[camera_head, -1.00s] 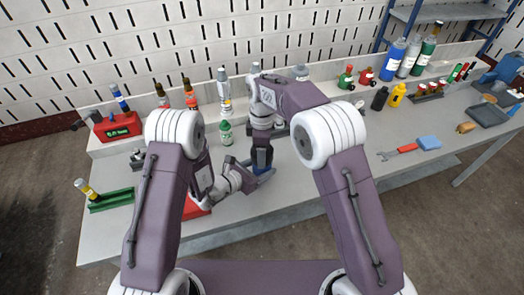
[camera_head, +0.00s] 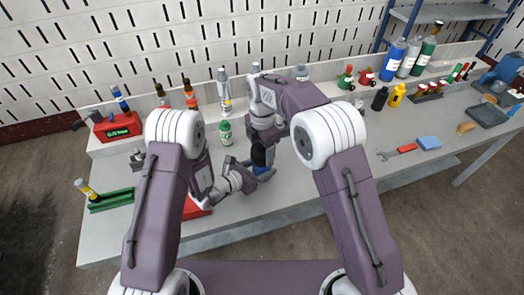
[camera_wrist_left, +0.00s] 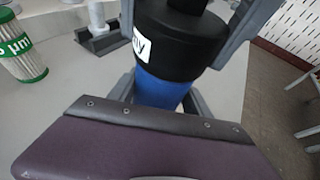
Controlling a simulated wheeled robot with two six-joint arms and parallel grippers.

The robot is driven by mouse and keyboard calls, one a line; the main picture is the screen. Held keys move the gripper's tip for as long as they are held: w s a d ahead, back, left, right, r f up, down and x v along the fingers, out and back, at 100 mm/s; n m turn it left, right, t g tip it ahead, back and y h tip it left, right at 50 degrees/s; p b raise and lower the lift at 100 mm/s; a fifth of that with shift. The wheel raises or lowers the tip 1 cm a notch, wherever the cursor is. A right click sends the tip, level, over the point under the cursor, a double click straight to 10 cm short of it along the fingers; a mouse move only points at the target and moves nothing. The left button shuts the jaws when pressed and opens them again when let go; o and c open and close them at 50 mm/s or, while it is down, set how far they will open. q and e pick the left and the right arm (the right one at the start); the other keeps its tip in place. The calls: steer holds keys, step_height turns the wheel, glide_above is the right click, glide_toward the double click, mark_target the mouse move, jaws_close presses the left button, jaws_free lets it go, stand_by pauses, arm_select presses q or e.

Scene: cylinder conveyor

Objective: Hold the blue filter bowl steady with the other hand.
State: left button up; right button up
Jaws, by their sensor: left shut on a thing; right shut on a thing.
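The blue filter bowl (camera_wrist_left: 165,91) stands upright under a black filter head (camera_wrist_left: 180,38) with a white label in the left wrist view. In the head view, only a little of the blue bowl (camera_head: 262,170) shows between the grippers. My left gripper (camera_head: 254,176) comes in low from the left and is shut on the bowl; its fingers flank the blue part in the left wrist view. My right gripper (camera_head: 263,158) points down from above and is shut on the black head; its grey fingers flank the head. The contact faces are mostly hidden.
A green-and-white filter cartridge (camera_wrist_left: 20,48) stands close by, also seen in the head view (camera_head: 226,133). A red object (camera_head: 196,207) is partly hidden by my left arm. Bottles stand along the back.

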steer(key=n, duration=0.5)
steer(key=n, duration=0.4)
steer(key=shift+n, duration=0.3)
steer(key=o, duration=1.1)
steer(key=shift+n, duration=0.4)
steer(key=shift+r, duration=0.15)
jaws_close()
